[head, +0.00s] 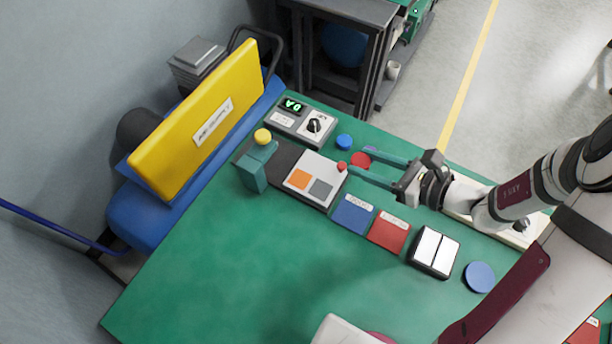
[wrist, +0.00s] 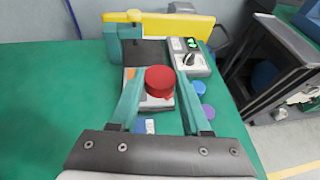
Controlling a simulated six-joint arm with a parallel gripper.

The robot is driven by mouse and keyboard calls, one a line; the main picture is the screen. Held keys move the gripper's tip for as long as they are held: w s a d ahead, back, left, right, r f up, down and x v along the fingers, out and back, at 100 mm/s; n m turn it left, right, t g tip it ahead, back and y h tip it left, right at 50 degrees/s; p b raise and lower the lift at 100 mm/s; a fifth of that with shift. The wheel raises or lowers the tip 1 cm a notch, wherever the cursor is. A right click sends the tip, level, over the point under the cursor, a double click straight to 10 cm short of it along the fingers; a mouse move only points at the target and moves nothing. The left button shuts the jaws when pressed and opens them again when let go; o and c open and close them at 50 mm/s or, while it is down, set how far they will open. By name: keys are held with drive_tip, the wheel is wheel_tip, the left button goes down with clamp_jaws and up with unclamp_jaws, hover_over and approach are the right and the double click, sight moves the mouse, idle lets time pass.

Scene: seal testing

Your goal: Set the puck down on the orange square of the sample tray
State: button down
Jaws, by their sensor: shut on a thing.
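The puck, a red disc (head: 361,160), sits between the teal fingers of my gripper (head: 358,161). In the wrist view the red puck (wrist: 160,80) is between the fingertips of my gripper (wrist: 163,78), which is shut on it. The sample tray (head: 327,169) is a pale plate just left of the gripper in the head view. It has an orange square (head: 299,179) on its left part and a grey square (head: 321,188) beside that. In the wrist view the puck covers much of the tray (wrist: 163,106); the orange square (wrist: 130,73) shows only partly.
A teal post with a yellow knob (head: 262,136) stands left of the tray. A control box (head: 300,121) with a dial is behind. Blue (head: 344,142) and purple (head: 371,150) discs lie near the puck. Blue (head: 352,214) and red (head: 389,233) pads lie in front. The front-left mat is clear.

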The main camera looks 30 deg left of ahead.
hover_over(305, 183)
drive_tip(key=shift+n+g, duration=0.3)
drive_tip(key=shift+g, duration=0.1)
wheel_tip(305, 183, down, 7)
drive_tip(key=shift+d, duration=0.1)
drive_tip(key=shift+f, duration=2)
drive_tip(key=shift+f, duration=0.15)
drive_tip(key=shift+c, duration=1.8)
unclamp_jaws()
